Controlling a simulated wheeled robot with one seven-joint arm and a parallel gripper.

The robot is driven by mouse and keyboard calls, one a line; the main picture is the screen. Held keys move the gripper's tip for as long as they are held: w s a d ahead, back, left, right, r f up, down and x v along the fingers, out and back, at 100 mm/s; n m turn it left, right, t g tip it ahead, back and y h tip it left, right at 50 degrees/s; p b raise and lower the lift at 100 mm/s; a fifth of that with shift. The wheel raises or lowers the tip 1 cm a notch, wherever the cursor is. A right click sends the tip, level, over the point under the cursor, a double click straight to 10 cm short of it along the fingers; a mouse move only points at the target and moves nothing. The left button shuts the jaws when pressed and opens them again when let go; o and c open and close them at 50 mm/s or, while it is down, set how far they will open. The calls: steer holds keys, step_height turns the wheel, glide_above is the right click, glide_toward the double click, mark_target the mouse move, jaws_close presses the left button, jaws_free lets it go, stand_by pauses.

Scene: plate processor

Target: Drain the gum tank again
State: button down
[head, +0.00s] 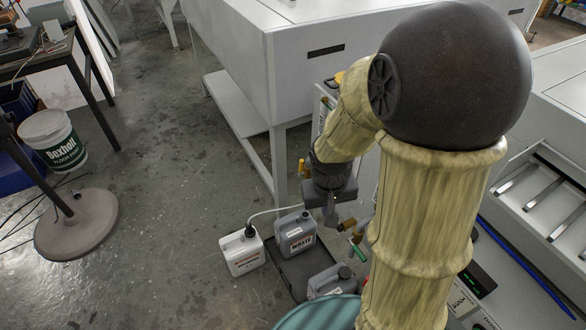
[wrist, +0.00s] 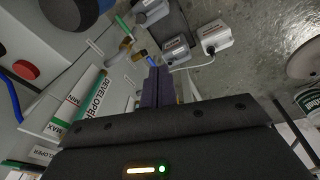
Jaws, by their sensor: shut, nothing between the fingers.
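My gripper (head: 331,214) points down beside the machine's low drain fittings; its fingers are together and empty, as the wrist view (wrist: 158,72) also shows. A small blue handle (wrist: 151,61) lies just beyond the fingertips; I cannot tell whether they touch. A brass valve (wrist: 127,44) and a green handle (wrist: 122,23) are left of it; the green handle (head: 357,251) also shows in the head view. A grey can marked WASTE (head: 296,235) stands below on a black tray (head: 284,270). No gum label is readable, and the gum tank cannot be identified.
A white can (head: 242,253) with a pale hose stands left of the waste can. Another grey can (head: 332,282) is nearer. A developer level gauge (wrist: 87,98) is on the machine's side. The white machine table (head: 279,75) stands behind.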

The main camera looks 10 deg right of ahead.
steer(key=w+d+f+g+h+b, duration=0.1)
steer(key=w+d+f+h+b, duration=0.3)
steer(key=w+f, duration=0.65)
steer(key=n+t+h+b, duration=0.7)
steer(key=n+t, duration=0.2)
steer(key=t, duration=0.5)
glide_toward(301, 167)
steer(key=w+a, duration=0.5)
steer(key=shift+s+r+g, duration=0.2)
steer(key=shift+r+g, duration=0.1)
steer(key=shift+r, duration=0.2)
steer(key=shift+w, duration=0.1)
steer(key=w+d+b, duration=0.3)
steer(key=d, duration=0.5)
steer(key=shift+w+d, duration=0.25)
steer(key=shift+w, duration=0.15)
